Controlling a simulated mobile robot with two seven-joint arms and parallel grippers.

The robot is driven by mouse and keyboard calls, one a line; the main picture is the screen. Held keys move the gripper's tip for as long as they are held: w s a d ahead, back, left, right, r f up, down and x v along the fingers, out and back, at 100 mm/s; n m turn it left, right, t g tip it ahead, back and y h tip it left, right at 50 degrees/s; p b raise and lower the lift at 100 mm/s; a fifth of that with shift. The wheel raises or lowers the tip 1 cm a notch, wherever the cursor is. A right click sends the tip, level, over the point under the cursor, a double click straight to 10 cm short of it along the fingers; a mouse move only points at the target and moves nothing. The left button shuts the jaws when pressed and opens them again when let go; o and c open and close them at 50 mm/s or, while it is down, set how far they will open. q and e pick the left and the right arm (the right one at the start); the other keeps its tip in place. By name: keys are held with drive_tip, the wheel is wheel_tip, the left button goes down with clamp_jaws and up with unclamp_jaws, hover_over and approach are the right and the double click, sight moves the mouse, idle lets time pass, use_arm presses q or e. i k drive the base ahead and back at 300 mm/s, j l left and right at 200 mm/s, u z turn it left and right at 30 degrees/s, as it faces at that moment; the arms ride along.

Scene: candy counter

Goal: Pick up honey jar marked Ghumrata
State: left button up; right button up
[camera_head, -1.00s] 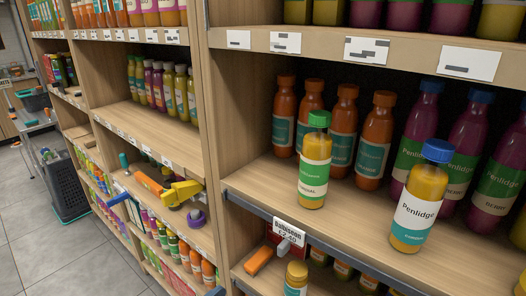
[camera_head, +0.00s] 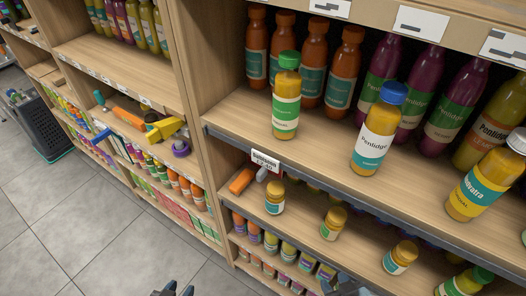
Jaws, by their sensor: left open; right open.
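Small honey-coloured jars with yellow lids stand on the lower shelf: one on the left (camera_head: 274,199), one in the middle (camera_head: 332,225) and one on the right (camera_head: 399,259). Their labels are white and teal, and too small to read, so I cannot tell which is marked Ghumrata. My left gripper (camera_head: 177,290) shows only its tips at the bottom edge, over the floor, open and apart from the jars. My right gripper (camera_head: 346,287) is at the bottom edge, below the middle jar, open and partly cut off by the frame.
The upper shelf holds a green-capped bottle (camera_head: 286,98), a blue-capped Penlidge bottle (camera_head: 379,130) and a white-capped bottle (camera_head: 487,176). A price sign (camera_head: 265,160) and an orange object (camera_head: 241,181) are at the lower shelf's left. A dark basket (camera_head: 40,125) stands on the open floor.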

sight(403, 255)
drive_tip(key=z, duration=1.55)
drive_tip(key=j+u, duration=0.1)
drive_tip(key=j, duration=0.55)
drive_tip(key=i+j+u, duration=0.1)
drive_tip(key=j, duration=0.55)
